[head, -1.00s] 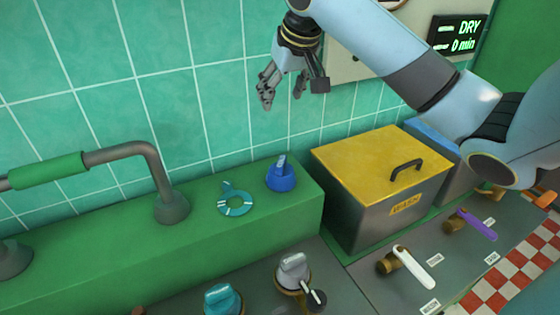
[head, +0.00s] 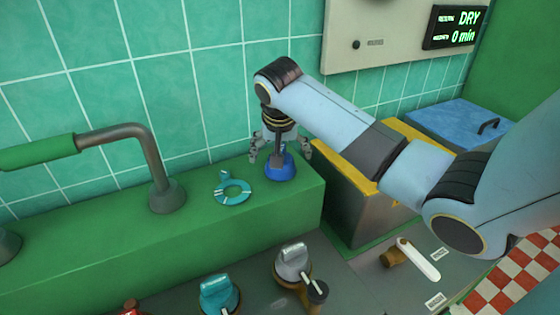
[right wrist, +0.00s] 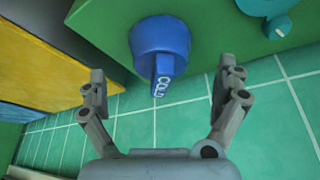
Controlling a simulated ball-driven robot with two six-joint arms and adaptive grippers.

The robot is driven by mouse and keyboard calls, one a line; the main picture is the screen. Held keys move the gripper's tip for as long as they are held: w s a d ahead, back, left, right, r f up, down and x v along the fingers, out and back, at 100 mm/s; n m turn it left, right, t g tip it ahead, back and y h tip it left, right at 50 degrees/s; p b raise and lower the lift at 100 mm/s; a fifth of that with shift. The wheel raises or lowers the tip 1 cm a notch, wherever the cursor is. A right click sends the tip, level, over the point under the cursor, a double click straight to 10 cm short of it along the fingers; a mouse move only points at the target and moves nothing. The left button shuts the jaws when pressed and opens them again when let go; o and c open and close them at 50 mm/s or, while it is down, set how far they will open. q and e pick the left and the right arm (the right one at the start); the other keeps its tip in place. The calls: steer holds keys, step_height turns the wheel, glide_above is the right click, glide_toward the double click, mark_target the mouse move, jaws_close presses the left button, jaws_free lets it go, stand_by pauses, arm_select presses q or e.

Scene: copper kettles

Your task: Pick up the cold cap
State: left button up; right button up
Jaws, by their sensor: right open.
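My left gripper is not in view.
A bent pipe (head: 155,165) with a green sleeve rises further left. Knobs (head: 293,262) stand on the lower panel.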

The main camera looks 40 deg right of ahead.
steer(key=x, duration=0.3)
steer(key=shift+w+f, duration=0.15)
steer(key=shift+c, duration=0.4)
steer(key=c, duration=1.2)
steer(key=shift+r, duration=0.45)
steer(key=r, duration=0.3)
steer(key=shift+s+d+r+b, duration=0.2)
steer(key=shift+s+r+b, duration=0.05)
steer(key=shift+b, duration=0.05)
steer(key=shift+s+d+r, duration=0.55)
steer(key=shift+s+r, duration=0.55)
steer(key=shift+s, duration=0.65)
steer(key=shift+s+d+r, duration=0.6)
steer(key=shift+s+r, duration=0.5)
steer(key=shift+s, duration=0.7)
steer(key=shift+s+d+r, duration=0.55)
steer(key=shift+s+r, duration=0.6)
steer(key=shift+s, duration=0.6)
